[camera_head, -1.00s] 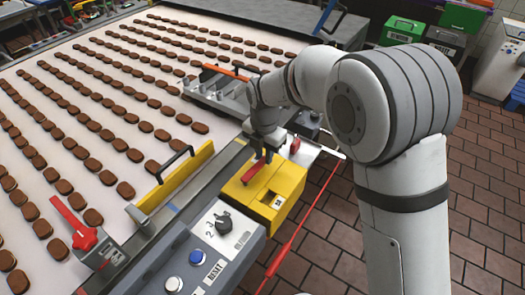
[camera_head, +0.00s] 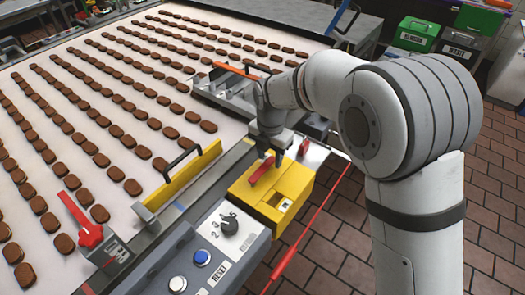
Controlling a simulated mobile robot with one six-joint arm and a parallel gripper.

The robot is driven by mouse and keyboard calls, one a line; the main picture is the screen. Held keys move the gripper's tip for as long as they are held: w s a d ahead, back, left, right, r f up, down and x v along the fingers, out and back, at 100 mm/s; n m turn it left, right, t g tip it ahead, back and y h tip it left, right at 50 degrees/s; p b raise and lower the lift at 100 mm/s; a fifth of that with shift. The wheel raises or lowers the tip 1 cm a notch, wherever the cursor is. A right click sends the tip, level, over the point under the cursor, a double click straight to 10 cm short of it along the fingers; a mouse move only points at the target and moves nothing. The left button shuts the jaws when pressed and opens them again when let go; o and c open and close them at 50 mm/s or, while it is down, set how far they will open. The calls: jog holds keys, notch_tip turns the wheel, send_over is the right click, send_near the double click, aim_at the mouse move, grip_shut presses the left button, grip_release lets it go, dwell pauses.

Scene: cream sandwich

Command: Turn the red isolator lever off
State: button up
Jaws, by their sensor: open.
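A yellow box (camera_head: 294,180) stands on the near edge of the conveyor machine, right of the control panel. A red lever (camera_head: 261,172) lies slanted across its top. My gripper (camera_head: 272,156) points down just above the far end of this lever, with its jaws open. Whether the fingers straddle or touch the lever is too small to tell. Another red lever (camera_head: 81,220) sits on a grey plate at the left of the machine, tilted up and to the left, away from my gripper.
The control panel (camera_head: 212,240) has a black rotary knob (camera_head: 229,224) and a blue button (camera_head: 201,257). A yellow guard with a black handle (camera_head: 181,176) stands left of the box. A red rod (camera_head: 307,231) runs along the front. Brown biscuits cover the white belt (camera_head: 130,209).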

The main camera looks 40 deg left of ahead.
aim_at(270, 161)
notch_tip(270, 161, up, 7)
jog(key=shift+f+b, duration=0.1)
jog(key=shift+b, duration=0.35)
jog(key=shift+r, duration=0.5)
jog(key=shift+d, duration=0.1)
jog(key=w+d+r+m, duration=0.2)
jog(key=d+m, duration=0.3)
jog(key=d, duration=0.3)
jog(key=w+d+r+m+t, duration=0.1)
jog(key=d+r+m, duration=0.2)
jog(key=d+m, duration=0.35)
jog(key=w+d+r+m, duration=0.2)
jog(key=d+m, duration=0.2)
jog(key=d, duration=0.6)
jog(key=s+d+f+m+t, duration=0.1)
jog(key=s+d+m, duration=0.5)
jog(key=d+m, duration=0.4)
jog(key=s+d+f+m+t, duration=0.1)
jog(key=s+d+m, duration=0.5)
jog(key=d+m, duration=0.4)
jog(key=shift+s+d+f+m, duration=0.15)
jog(key=shift+s+d+m, duration=0.15)
jog(key=shift+d, duration=0.7)
